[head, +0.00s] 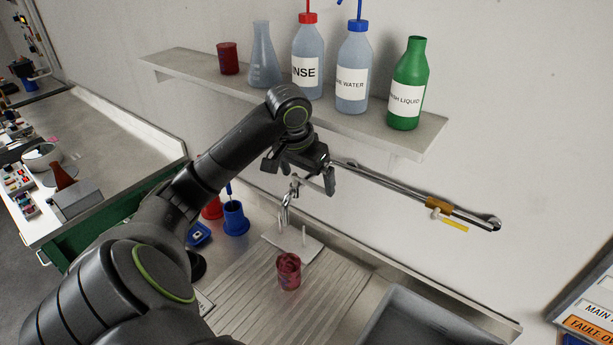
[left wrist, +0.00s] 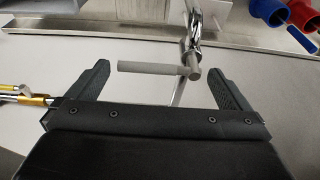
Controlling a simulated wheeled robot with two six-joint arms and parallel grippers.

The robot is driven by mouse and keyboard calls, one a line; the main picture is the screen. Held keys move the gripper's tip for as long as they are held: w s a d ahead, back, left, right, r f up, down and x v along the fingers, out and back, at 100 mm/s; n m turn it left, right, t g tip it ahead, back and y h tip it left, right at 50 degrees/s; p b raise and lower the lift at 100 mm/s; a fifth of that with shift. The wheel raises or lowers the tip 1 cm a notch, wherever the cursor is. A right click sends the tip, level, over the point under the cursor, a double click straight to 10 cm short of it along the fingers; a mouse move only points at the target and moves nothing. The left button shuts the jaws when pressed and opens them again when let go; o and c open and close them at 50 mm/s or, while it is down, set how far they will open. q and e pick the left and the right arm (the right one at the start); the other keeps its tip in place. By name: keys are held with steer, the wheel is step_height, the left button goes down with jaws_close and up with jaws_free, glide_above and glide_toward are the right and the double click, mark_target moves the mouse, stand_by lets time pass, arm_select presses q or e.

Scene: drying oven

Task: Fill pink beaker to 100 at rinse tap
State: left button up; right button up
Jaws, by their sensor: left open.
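The pink beaker (head: 288,270), see-through and dark pink-red, stands upright on the ribbed drainboard in the head view, near the foot of the tap. Its marks and any water in it are too small to tell. The chrome rinse tap (head: 285,208) rises behind it. My left gripper (head: 300,180) is above the tap by the wall, open and empty. In the left wrist view the open fingers (left wrist: 158,75) point toward the tap (left wrist: 193,40), and its grey bar-shaped handle (left wrist: 148,67) shows across the gap between them. My right gripper is out of view.
A wall shelf (head: 190,66) holds a dark red beaker (head: 228,58), a flask (head: 264,58) and labelled bottles. A rail with a brass fitting (head: 440,204) runs along the wall at right. Blue and red cups (head: 235,220) stand left of the tap; a sink basin (head: 415,318) lies right.

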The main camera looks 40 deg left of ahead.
arm_select(q)
steer(key=shift+w, duration=0.1)
steer(key=shift+c, duration=0.3)
steer(key=c, duration=0.8)
steer(key=shift+s+r+m+p, duration=0.15)
steer(key=shift+s+m+p, duration=0.1)
steer(key=shift+m+p, duration=0.4)
steer(key=shift+s+a+m+h+p, duration=0.1)
steer(key=shift+s+m+h+p, duration=0.2)
steer(key=shift+m, duration=0.25)
steer(key=shift+s+m+h+p, duration=0.1)
steer(key=shift+m+h+p, duration=0.1)
steer(key=shift+m+p, duration=0.25)
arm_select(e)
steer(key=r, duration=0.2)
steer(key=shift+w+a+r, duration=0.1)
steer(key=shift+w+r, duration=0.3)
